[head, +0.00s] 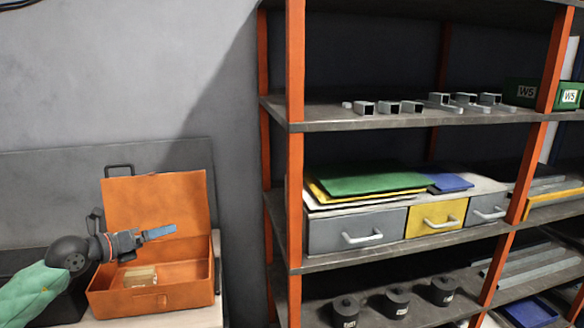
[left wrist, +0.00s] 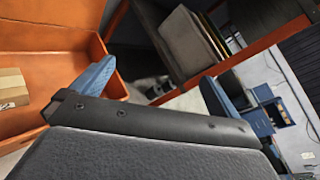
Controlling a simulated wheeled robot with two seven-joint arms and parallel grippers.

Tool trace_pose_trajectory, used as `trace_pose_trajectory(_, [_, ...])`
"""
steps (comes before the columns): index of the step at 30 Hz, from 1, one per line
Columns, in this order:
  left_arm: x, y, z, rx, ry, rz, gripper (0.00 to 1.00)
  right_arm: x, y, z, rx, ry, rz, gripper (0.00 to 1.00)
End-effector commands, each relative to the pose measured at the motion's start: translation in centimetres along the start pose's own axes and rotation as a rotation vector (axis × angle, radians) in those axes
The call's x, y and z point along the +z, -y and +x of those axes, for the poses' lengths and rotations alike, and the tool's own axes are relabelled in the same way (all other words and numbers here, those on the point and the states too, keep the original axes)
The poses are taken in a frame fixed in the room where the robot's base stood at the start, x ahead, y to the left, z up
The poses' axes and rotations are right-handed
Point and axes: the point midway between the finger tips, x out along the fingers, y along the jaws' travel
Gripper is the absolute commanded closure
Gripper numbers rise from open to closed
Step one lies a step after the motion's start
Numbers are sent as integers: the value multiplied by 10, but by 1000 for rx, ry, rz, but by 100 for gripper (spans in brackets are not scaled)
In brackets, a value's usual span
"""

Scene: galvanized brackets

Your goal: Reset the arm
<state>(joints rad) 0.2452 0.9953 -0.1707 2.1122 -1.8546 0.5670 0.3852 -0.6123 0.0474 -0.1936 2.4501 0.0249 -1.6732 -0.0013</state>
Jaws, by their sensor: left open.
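My left gripper (head: 160,232) is held in front of the open orange toolbox (head: 158,298), at the height of its lid. Its blue fingers point to the right in the head view. In the left wrist view the two blue fingers (left wrist: 155,90) stand wide apart with nothing between them. A small cardboard box (head: 140,276) lies inside the toolbox; it also shows at the left edge of the left wrist view (left wrist: 12,88). The gripper is above the box and apart from it. My right gripper is in neither view.
A shelf rack with orange posts (head: 295,150) stands right of the toolbox. Its top shelf (head: 390,122) holds several galvanized brackets (head: 388,107) and green bins (head: 568,95). Drawers (head: 357,230) sit on the middle shelf and black weights (head: 397,300) below. Grey wall is behind the toolbox.

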Motion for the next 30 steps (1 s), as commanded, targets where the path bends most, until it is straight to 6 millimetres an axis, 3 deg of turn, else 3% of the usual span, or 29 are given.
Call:
trace_pose_trajectory(3, [28, 31, -4, -128, 152, -54, 0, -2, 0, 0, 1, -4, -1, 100])
trace_pose_trajectory(9, [77, 68, -24, -305, 437, -201, 0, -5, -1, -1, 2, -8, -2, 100])
trace_pose_trajectory(13, [104, 78, -42, -382, 628, -334, 0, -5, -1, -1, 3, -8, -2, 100])
trace_pose_trajectory(18, [122, 68, -67, -415, 872, -556, 0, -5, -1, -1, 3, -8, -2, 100])
trace_pose_trajectory(22, [116, 44, -82, -380, 1041, -762, 0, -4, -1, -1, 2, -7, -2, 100])
trace_pose_trajectory(25, [99, 19, -89, -311, 1157, -937, 0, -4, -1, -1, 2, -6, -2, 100])
trace_pose_trajectory(29, [55, -16, -93, -164, 1276, -1182, 0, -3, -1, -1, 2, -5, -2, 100])
trace_pose_trajectory(30, [36, -26, -93, -104, 1304, -1260, 0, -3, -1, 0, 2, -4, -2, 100])
